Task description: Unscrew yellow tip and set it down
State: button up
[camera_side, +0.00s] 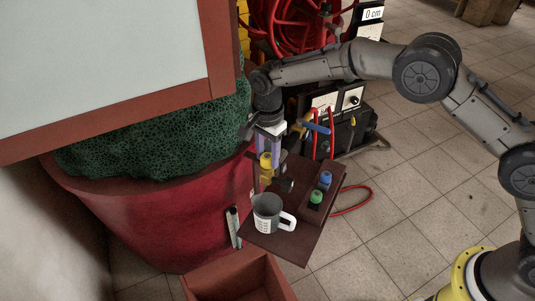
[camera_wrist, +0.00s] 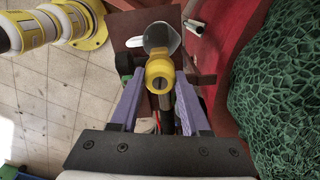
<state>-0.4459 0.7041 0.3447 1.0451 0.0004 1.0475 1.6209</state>
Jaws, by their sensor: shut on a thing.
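The yellow tip (camera_side: 266,160) is upright above the near end of the small brown shelf, behind the mug. In the wrist view the yellow tip (camera_wrist: 160,72) is ring-shaped with a dark opening, between the two purple fingers. My gripper (camera_side: 268,152) points down and is shut on the yellow tip; it also shows in the wrist view (camera_wrist: 160,78). A yellow and black fitting is just below the tip in the side view. I cannot tell whether the tip's thread is still engaged.
A brown block (camera_side: 322,192) on the shelf holds a blue tip (camera_side: 325,178) and a green tip (camera_side: 316,197). A white mug (camera_side: 262,224) stands at the shelf's front. A red tub (camera_side: 160,225) is left, an open brown crate (camera_side: 235,278) below. Shelf room is tight.

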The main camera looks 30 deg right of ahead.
jog(key=shift+n, duration=0.9)
jog(key=shift+n, duration=0.8)
jog(key=o, duration=0.8)
jog(key=shift+c, duration=0.2)
jog(key=shift+m, duration=0.9)
